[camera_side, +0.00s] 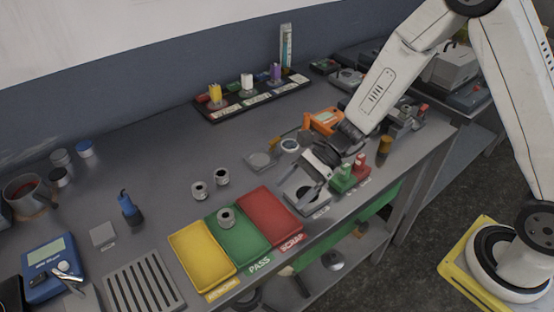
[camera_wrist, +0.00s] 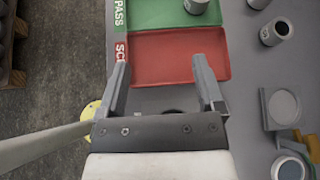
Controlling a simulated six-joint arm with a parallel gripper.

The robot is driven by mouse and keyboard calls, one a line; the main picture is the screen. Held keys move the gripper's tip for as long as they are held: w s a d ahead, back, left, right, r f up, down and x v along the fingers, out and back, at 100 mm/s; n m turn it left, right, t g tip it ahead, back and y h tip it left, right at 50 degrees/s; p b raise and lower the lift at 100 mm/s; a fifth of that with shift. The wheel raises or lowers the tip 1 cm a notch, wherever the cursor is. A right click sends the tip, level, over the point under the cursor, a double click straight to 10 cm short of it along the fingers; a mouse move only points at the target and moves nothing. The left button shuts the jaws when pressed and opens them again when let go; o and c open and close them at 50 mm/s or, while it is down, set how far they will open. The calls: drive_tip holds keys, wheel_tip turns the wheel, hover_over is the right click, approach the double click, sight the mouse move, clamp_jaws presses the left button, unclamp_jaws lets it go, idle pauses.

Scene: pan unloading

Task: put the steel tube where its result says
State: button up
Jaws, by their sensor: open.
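Three short steel tubes show in the side view. One steel tube (camera_side: 226,217) stands in the green PASS tray (camera_side: 250,253). Two more, a left one (camera_side: 199,191) and a right one (camera_side: 222,177), stand on the bench behind the trays. The red SCRAP tray (camera_side: 285,229) is beside the green one, and a yellow tray (camera_side: 190,243) is at the left; its label is too small to read. I cannot read any result.
A grey device (camera_side: 307,198) and a green block with red knobs (camera_side: 350,175) stand close by my gripper. A blue meter (camera_side: 50,261) and a slotted grey rack (camera_side: 146,283) are at the left. A black rack (camera_side: 253,96) stands at the back. The mid-bench is mostly clear.

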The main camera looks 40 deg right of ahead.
drive_tip(key=s+d+n+h, duration=0.2)
drive_tip(key=s+d+n+g+h, duration=0.1)
drive_tip(key=s+d+n+h, duration=0.1)
drive_tip(key=s+d+n, duration=0.1)
drive_tip(key=s+d+r+n+g+h, duration=0.1)
drive_tip(key=s+d+n+h, duration=0.1)
drive_tip(key=n, duration=0.1)
drive_tip(key=shift+s+d, duration=0.25)
drive_tip(key=s+d+r+n+t+h, duration=0.1)
drive_tip(key=d+r+n+t+h, duration=0.2)
drive_tip(key=d+n+h, duration=0.2)
drive_tip(key=shift+s+d+r+n+t, duration=0.25)
drive_tip(key=shift+d+n, duration=1.1)
drive_tip(key=shift+n, duration=0.85)
drive_tip(key=shift+f, duration=0.1)
